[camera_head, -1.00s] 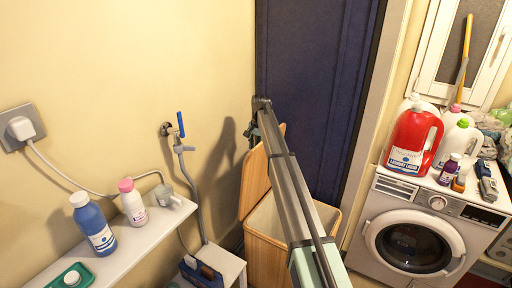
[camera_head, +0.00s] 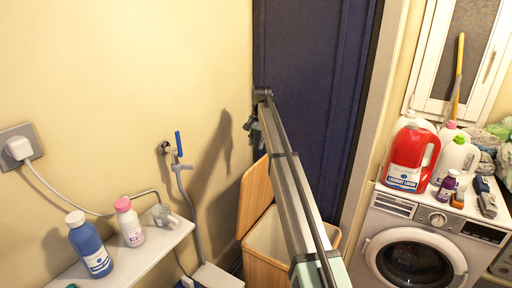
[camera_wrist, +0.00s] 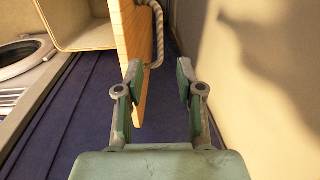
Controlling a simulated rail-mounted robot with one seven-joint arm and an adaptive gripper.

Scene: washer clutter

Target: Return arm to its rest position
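My gripper (camera_wrist: 158,85) is open and empty in the wrist view, its two green-padded fingers well apart. My arm stretches from the bottom of the head view up over the wooden hamper. In the wrist view the hamper's open lid (camera_wrist: 132,50) stands just beyond the left finger. I cannot tell how close they are.
The open hamper (camera_head: 265,270) stands below my arm. The washing machine (camera_head: 375,245) at right carries a red detergent jug (camera_head: 410,160) and other bottles. A shelf (camera_head: 150,245) at left holds a blue bottle (camera_head: 90,245) and a pink-capped bottle (camera_head: 129,222). The wall is close right of my gripper in the wrist view.

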